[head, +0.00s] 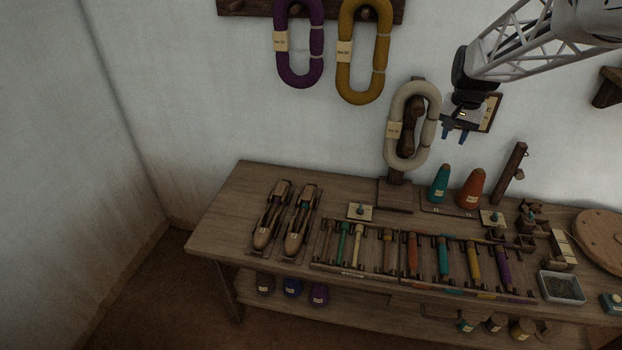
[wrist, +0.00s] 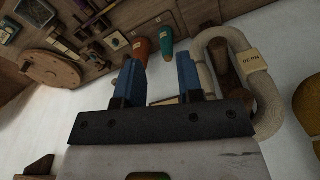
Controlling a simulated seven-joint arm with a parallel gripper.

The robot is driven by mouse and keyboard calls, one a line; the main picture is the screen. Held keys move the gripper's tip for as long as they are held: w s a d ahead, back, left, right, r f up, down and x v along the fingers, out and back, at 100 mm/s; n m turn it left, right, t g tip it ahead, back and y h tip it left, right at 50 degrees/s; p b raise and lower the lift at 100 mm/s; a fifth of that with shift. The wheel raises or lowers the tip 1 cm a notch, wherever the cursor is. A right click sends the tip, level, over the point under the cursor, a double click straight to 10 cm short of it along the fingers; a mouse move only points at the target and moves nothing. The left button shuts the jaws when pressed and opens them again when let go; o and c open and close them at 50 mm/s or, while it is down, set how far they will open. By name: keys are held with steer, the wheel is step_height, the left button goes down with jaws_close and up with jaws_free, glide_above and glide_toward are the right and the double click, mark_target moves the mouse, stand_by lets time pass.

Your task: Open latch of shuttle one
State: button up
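Two wooden shuttles lie side by side at the left end of the workbench in the head view: a left shuttle (head: 271,216) and a right shuttle (head: 300,220). I cannot tell which is shuttle one, and their latches are too small to make out. My gripper (head: 455,135) hangs in the air above the back of the bench, far up and to the right of the shuttles. In the wrist view its two blue fingers (wrist: 160,82) are apart with nothing between them. The shuttles do not show in the wrist view.
A cream yarn hank (head: 391,125) hangs on a stand left of my gripper. Teal (head: 438,185) and orange (head: 471,190) cones stand below. A rack of bobbins (head: 352,271) lies right of the shuttles. Purple (head: 283,50) and yellow (head: 345,60) hanks hang on the wall.

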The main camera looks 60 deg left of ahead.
steer(key=s+a+f+n, duration=0.1)
steer(key=s+a+f, duration=0.15)
steer(key=a, duration=0.45)
steer(key=s+a+f, duration=0.1)
steer(key=a+f, duration=0.3)
steer(key=a, duration=0.3)
steer(key=n, duration=0.3)
glide_toward(281, 184)
steer(key=shift+s+d+g+h, duration=0.15)
steer(key=shift+d+g+h, duration=0.2)
steer(key=shift+d, duration=0.55)
steer(key=shift+f, duration=0.25)
steer(key=shift+f, duration=3.7)
jaws_close()
